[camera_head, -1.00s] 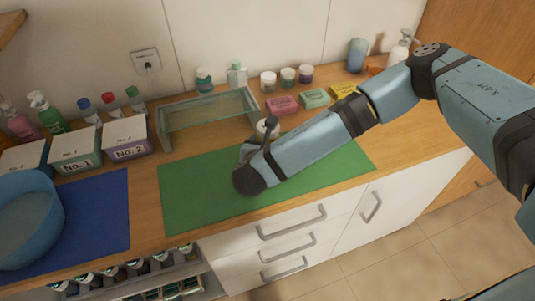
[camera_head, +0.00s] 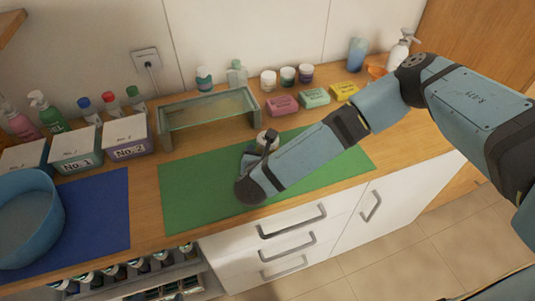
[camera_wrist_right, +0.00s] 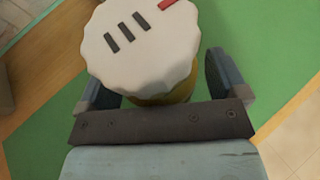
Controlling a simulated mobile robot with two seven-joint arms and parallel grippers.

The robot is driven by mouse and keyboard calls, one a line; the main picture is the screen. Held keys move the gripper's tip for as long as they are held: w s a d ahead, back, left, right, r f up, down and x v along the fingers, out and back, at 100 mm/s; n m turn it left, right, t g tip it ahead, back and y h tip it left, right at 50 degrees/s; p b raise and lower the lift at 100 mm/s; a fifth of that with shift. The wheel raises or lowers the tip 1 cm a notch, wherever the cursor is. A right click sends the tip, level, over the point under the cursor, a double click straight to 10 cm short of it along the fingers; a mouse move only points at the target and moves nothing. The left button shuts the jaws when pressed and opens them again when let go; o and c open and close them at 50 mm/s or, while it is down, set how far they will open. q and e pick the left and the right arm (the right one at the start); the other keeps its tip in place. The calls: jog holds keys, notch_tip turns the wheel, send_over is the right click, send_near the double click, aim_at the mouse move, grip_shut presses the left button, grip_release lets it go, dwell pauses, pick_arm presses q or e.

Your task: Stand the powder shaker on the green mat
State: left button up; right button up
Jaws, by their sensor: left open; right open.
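The powder shaker has a white scalloped lid with dark slots and a red mark, and a yellowish body. In the head view the shaker (camera_head: 267,138) stands upright near the back edge of the green mat (camera_head: 195,200); its lower part is hidden by my gripper. In the right wrist view the shaker (camera_wrist_right: 142,40) is between the two fingers, with green mat around it. My right gripper (camera_head: 255,153) is open around the shaker; I cannot tell whether a finger touches it. My left gripper is not in view.
A glass-topped stand (camera_head: 208,110) is just behind the mat. Soap boxes (camera_head: 314,97) and small jars (camera_head: 288,76) are at the back right. Labelled bins (camera_head: 125,145) and a blue bowl (camera_head: 25,220) are at the left. The mat's left part is clear.

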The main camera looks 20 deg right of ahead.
jog(key=shift+r, duration=0.1)
jog(key=shift+s+a+r, duration=0.1)
jog(key=shift+s+a, duration=0.15)
jog(key=shift+s, duration=0.1)
jog(key=p+v, duration=0.3)
jog(key=v, duration=0.8)
jog(key=shift+p, duration=0.35)
jog(key=shift+s, duration=0.1)
